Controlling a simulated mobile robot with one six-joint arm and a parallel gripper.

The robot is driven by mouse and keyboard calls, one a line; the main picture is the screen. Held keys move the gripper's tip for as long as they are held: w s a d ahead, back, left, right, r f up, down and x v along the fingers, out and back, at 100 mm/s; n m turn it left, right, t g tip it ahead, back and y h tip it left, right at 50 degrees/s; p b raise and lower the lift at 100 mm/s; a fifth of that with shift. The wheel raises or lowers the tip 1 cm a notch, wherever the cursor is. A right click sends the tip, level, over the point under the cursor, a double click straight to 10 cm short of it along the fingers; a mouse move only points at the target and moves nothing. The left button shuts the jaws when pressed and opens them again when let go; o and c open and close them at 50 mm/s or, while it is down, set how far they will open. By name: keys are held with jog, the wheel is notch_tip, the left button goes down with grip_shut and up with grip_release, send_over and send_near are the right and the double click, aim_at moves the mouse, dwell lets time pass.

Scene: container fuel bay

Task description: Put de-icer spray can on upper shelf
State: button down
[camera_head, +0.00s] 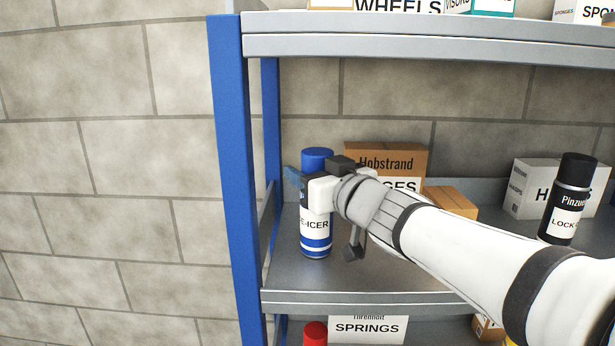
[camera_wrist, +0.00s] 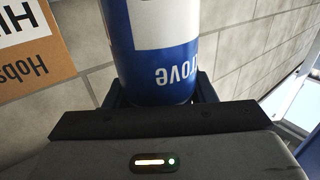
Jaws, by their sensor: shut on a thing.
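The de-icer spray can (camera_head: 316,238) is blue, white and black with a blue cap. It stands upright at the left end of the middle shelf (camera_head: 350,275), beside the blue post. My gripper (camera_head: 318,194) is shut on the upper part of the can. In the wrist view the can (camera_wrist: 160,60) sits between the dark fingers (camera_wrist: 163,92), which show on both sides of it. I cannot tell whether the can's base touches the shelf. The upper shelf (camera_head: 430,50) runs above, with its front edge in view and its top surface mostly hidden.
A Hobstrand box (camera_head: 385,158) stands behind the can, and it shows in the wrist view (camera_wrist: 32,45). A black Pinzun can (camera_head: 568,200) and a white box (camera_head: 530,188) stand at right. Boxes (camera_head: 400,5) line the upper shelf. The blue post (camera_head: 232,150) is close on the left.

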jog(key=shift+s+r, duration=0.1)
jog(key=shift+r, duration=0.05)
jog(key=shift+f, duration=0.25)
jog(key=c, duration=0.6)
grip_release()
jog(key=shift+r, duration=0.3)
jog(key=p+v, duration=0.5)
jog(key=v, duration=0.7)
jog(key=shift+f, duration=0.2)
